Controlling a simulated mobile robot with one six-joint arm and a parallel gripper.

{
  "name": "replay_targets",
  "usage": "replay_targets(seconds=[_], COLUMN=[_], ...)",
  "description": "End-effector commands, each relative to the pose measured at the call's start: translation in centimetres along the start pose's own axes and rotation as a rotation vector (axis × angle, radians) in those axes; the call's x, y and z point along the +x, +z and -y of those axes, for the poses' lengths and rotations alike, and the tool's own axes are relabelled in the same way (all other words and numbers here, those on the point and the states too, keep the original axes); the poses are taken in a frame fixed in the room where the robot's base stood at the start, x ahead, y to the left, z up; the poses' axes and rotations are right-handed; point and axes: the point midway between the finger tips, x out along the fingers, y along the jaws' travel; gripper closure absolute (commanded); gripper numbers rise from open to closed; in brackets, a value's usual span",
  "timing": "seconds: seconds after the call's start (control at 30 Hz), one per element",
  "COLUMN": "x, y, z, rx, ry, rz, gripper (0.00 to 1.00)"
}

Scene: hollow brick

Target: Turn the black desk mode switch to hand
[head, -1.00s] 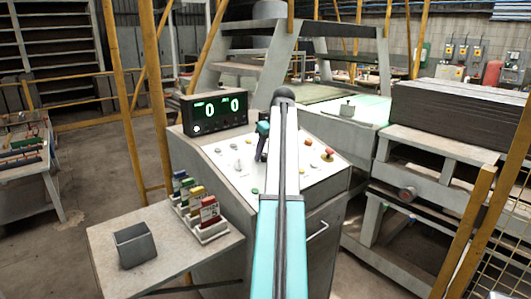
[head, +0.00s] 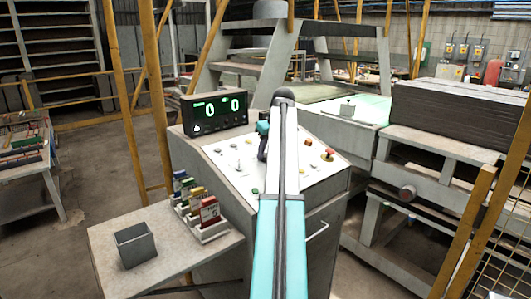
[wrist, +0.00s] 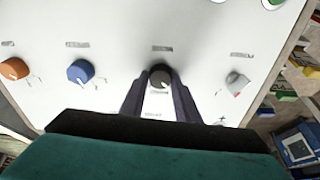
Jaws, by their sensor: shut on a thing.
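The black desk mode switch (wrist: 160,76) is a round dark knob on the white control panel in the wrist view. My gripper (wrist: 160,84) has one finger on each side of it and is shut on it. A pale pointer mark shows on the knob's face; the small panel labels are too blurred to read. In the head view my gripper (head: 262,158) is low over the sloped desk panel (head: 228,158), partly behind my arm, and the black switch is hidden there.
A blue knob (wrist: 80,71) and an orange knob (wrist: 14,69) are left of the switch, a grey one (wrist: 237,82) right. A digital display (head: 215,110) stands behind the panel.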

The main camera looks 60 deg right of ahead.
Motion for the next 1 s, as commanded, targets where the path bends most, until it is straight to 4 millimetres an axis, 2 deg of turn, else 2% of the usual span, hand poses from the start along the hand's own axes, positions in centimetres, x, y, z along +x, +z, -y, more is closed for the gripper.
replay_targets(seconds=[0.7,1.0], x=[-0.09,-0.01], y=[-0.04,-0.03], z=[0.12,0.08], rx=[0.555,0.727], ry=[0.061,0.079], rz=[0.001,0.0], gripper=[0.93,0.93])
